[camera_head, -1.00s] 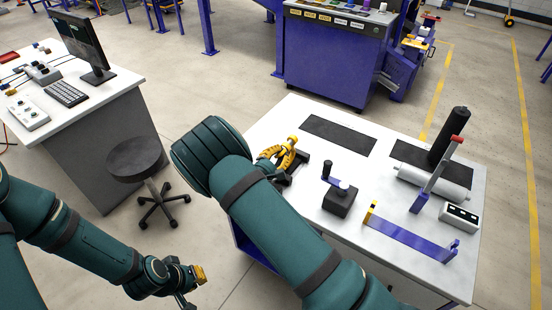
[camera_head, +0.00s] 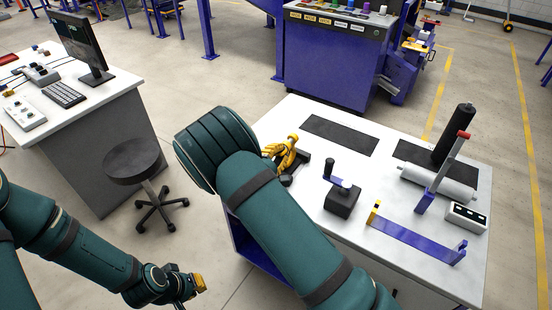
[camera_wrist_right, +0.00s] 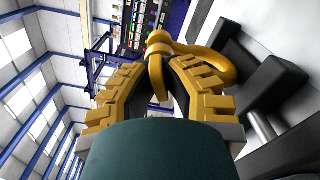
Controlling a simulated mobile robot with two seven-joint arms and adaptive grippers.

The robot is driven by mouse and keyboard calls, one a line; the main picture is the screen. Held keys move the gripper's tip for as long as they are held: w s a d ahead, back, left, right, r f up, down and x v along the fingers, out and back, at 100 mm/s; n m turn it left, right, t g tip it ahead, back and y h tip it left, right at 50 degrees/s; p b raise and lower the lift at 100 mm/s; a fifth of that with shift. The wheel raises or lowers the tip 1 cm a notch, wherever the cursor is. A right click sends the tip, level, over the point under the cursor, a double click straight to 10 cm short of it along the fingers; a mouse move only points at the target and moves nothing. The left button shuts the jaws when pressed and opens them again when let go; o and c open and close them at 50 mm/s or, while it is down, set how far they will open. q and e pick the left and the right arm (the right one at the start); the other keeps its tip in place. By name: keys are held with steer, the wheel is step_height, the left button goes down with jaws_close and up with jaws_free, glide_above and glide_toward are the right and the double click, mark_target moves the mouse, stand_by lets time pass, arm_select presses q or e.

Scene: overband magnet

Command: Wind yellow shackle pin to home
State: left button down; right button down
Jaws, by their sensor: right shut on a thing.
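The yellow shackle (camera_wrist_right: 214,66) stands by a dark fixture on the bench, its curved bow to the right in the right wrist view. Its yellow pin (camera_wrist_right: 156,74) ends in a loop between the yellow fingertips of my right gripper (camera_wrist_right: 158,78). The right gripper is shut on this pin. In the head view the shackle and the gripper fingers (camera_head: 279,151) overlap in the same yellow, and my right forearm hides part of them. How far the pin is seated cannot be told. My left gripper (camera_head: 197,285) hangs low at the left, away from the bench; its opening is unclear.
The white bench (camera_head: 322,217) carries a black block with a crank (camera_head: 342,198), a blue bar (camera_head: 416,240), a lever stand (camera_head: 445,172), a roller (camera_head: 438,183) and dark mats (camera_head: 340,134). A stool (camera_head: 137,161) and a monitor desk (camera_head: 110,100) stand left.

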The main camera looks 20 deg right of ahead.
steer(key=shift+m, duration=0.4)
steer(key=shift+f+m+b, duration=0.1)
steer(key=shift+m+b, duration=1.7)
steer(key=shift+b, duration=0.75)
steer(key=c, duration=1)
jaws_free()
steer(key=shift+o, duration=0.2)
